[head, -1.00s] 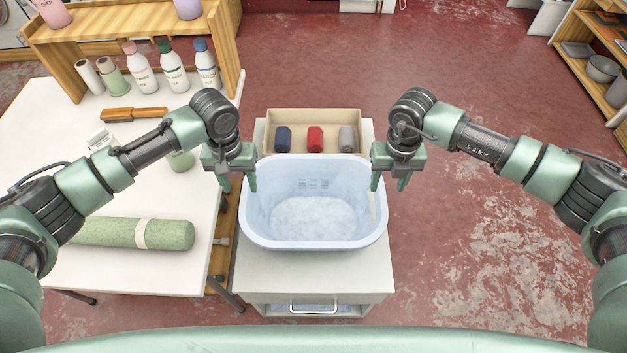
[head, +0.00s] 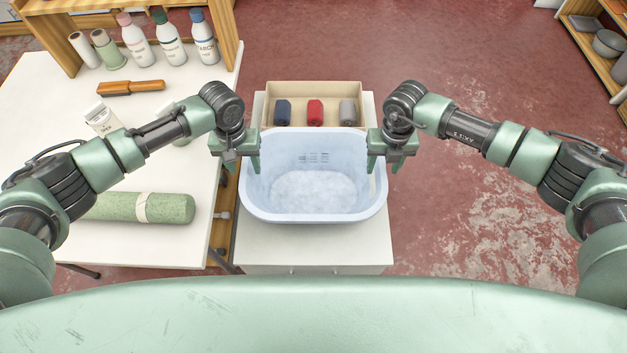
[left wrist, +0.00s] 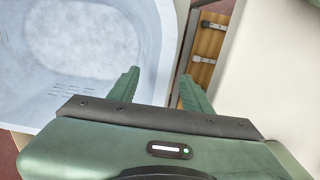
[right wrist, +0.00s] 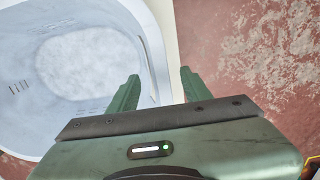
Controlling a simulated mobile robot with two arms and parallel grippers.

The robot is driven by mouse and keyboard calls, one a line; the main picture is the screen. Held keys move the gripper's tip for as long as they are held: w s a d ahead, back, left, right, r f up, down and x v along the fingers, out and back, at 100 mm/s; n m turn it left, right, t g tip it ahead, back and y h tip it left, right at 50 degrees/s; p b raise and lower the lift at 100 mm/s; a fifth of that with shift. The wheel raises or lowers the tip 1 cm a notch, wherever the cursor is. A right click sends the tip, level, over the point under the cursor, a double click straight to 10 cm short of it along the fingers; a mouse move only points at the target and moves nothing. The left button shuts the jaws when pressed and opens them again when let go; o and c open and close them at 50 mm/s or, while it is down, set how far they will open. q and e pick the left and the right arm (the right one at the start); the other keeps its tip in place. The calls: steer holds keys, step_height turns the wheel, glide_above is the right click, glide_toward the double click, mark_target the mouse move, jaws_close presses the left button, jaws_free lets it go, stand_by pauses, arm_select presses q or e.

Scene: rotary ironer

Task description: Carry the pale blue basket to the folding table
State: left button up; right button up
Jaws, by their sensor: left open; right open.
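The pale blue basket (head: 313,214) stands upright on a white cabinet (head: 313,250) in the middle of the head view; its inside looks empty. My left gripper (head: 241,166) is open at the basket's left rim. In the left wrist view, one finger of it (left wrist: 160,92) is over the inside and the other outside, with the rim between. My right gripper (head: 383,165) is open at the right rim, and the right wrist view shows its fingers (right wrist: 157,88) on either side of that rim. Contact cannot be told. A white-topped table (head: 40,110) with thin legs stands at the left.
A beige tray (head: 313,88) with dark, red and grey rolls sits behind the basket. The left table holds a green roll (head: 138,207), a brush (head: 130,87), a carton (head: 102,119) and several bottles near a wooden shelf (head: 232,50). Red floor (head: 480,220) is open at right.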

arm_select(q)
steer(key=shift+f, duration=0.75)
arm_select(e)
steer(key=shift+f, duration=0.75)
arm_select(q)
jaws_close()
arm_select(e)
jaws_close()
